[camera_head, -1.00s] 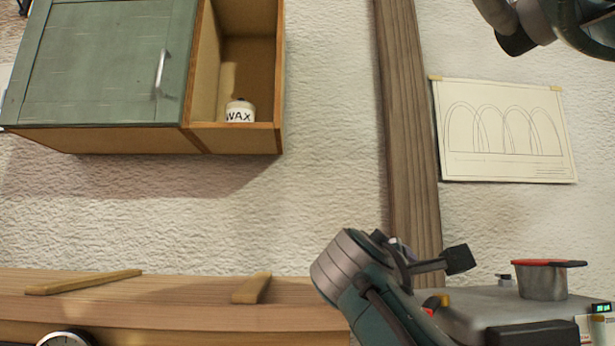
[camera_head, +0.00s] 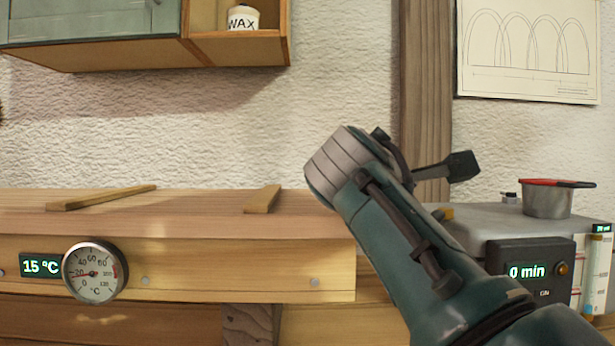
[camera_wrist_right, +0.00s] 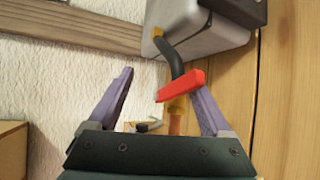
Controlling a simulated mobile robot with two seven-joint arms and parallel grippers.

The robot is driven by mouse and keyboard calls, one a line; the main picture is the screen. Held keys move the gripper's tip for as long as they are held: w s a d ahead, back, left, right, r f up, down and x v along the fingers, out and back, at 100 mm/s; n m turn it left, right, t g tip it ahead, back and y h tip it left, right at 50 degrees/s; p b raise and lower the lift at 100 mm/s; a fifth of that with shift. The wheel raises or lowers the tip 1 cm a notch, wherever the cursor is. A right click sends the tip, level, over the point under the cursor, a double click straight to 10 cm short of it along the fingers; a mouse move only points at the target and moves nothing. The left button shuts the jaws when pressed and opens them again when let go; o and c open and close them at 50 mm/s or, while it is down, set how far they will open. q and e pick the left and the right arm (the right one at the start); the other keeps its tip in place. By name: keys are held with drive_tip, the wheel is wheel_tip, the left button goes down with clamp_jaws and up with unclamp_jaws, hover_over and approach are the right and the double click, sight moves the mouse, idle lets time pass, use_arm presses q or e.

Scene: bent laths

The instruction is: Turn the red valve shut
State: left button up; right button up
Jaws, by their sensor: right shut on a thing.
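The red valve handle (camera_wrist_right: 182,86) shows in the right wrist view, on a brass fitting (camera_wrist_right: 173,108) below a dark hose (camera_wrist_right: 173,62). My right gripper (camera_wrist_right: 165,82) has its two purple fingers on either side. The handle lies against the right finger, and the gripper is shut on it, though a gap shows toward the left finger. In the head view my right arm (camera_head: 400,220) covers the valve and the right gripper. My left gripper is out of view.
A grey metal box (camera_wrist_right: 200,40) adjoins the hose. In the head view a wooden steam box (camera_head: 180,265) with a round gauge (camera_head: 95,272) reading low stands left of my arm. A red-rimmed pot (camera_head: 547,200) sits on the grey tank; a panel (camera_head: 527,272) reads 0 min.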

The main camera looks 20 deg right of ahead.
drive_tip(key=s+a+p, duration=0.2)
drive_tip(key=s+a, duration=0.1)
drive_tip(key=a, duration=0.5)
drive_tip(key=shift+s+a+r, duration=0.15)
drive_tip(key=shift+s+r, duration=0.05)
drive_tip(key=shift+r, duration=0.15)
idle(0.4)
drive_tip(key=shift+a+p, duration=0.1)
drive_tip(key=shift+p, duration=0.3)
